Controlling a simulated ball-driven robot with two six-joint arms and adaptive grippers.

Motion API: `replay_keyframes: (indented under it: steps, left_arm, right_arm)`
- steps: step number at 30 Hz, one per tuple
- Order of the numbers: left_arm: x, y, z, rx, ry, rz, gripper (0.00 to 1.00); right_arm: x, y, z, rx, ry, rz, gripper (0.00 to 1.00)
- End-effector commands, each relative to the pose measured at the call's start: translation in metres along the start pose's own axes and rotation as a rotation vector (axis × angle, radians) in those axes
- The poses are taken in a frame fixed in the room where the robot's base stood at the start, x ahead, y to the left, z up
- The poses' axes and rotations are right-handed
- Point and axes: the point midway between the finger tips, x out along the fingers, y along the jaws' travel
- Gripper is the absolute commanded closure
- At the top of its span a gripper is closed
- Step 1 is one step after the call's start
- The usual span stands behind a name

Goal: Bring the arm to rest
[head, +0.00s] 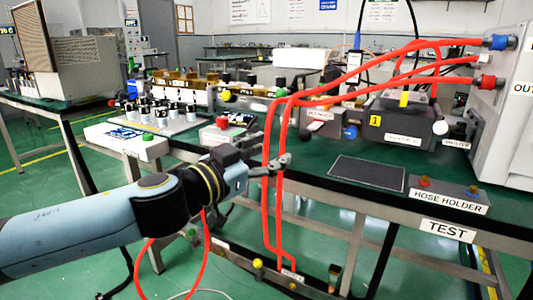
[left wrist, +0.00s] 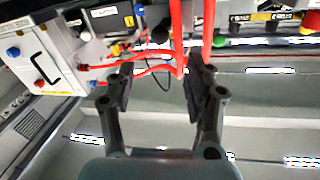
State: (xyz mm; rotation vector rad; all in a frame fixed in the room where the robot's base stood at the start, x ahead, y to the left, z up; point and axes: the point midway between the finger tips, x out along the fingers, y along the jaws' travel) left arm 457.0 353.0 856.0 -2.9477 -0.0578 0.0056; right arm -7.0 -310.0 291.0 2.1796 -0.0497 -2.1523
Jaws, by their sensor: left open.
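My left arm comes in from the left, and its gripper (head: 268,172) is in front of the table's front edge, close to the hanging red hoses (head: 274,140). In the left wrist view the gripper (left wrist: 160,82) has its two dark fingers apart, with nothing seen held between them. The red hoses (left wrist: 177,40) show beyond the fingertips there; I cannot tell whether they touch. My right gripper is in neither view.
The hoses run from fittings on the white cabinet (head: 508,110) at right and hang down to a low rail (head: 250,262). The table (head: 310,172) carries a hose holder (head: 448,195), a dark mat (head: 367,173) and instruments. Green floor (head: 95,270) is open at left.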

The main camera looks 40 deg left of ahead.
Motion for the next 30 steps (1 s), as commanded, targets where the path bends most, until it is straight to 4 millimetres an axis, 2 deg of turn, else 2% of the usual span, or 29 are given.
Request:
replay_keyframes:
  steps: [9, 12, 14, 17, 19, 21, 23, 24, 26, 27, 29, 30]
  left_arm:
    - [0.0, 0.0, 0.0, -0.001, 0.0, 0.0, 0.47]
    - [0.002, -0.001, -0.006, -0.028, 0.003, -0.019, 0.47]
    - [0.003, -0.006, 0.017, -0.052, -0.044, -0.048, 0.47]
    - [-0.001, -0.014, 0.078, -0.115, -0.169, -0.099, 0.47]
    - [-0.011, -0.017, 0.134, -0.148, -0.285, -0.134, 0.47]
    - [-0.029, -0.016, 0.191, -0.171, -0.408, -0.162, 0.47]
    - [-0.049, -0.011, 0.237, -0.184, -0.513, -0.179, 0.47]
    - [-0.065, -0.007, 0.267, -0.191, -0.584, -0.187, 0.47]
    - [-0.093, 0.003, 0.31, -0.2, -0.689, -0.193, 0.47]
    - [-0.114, 0.01, 0.336, -0.204, -0.758, -0.192, 0.47]
    - [-0.147, 0.024, 0.372, -0.21, -0.86, -0.188, 0.47]
    - [-0.171, 0.033, 0.394, -0.212, -0.928, -0.182, 0.47]
  right_arm:
    - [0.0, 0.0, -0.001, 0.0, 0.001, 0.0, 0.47]
    - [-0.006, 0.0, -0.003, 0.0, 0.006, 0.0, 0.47]
    - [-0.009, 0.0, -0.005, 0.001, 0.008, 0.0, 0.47]
    - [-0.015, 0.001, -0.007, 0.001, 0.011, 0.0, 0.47]
    - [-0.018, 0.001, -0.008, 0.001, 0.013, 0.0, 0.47]
    - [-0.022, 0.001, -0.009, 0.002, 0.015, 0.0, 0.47]
    - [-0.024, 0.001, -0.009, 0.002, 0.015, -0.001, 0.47]
    - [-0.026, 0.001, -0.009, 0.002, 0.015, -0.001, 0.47]
    - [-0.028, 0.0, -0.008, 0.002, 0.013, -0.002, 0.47]
    - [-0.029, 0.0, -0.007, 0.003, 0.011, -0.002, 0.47]
    - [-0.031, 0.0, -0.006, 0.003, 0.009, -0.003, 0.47]
    - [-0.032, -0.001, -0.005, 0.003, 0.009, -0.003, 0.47]
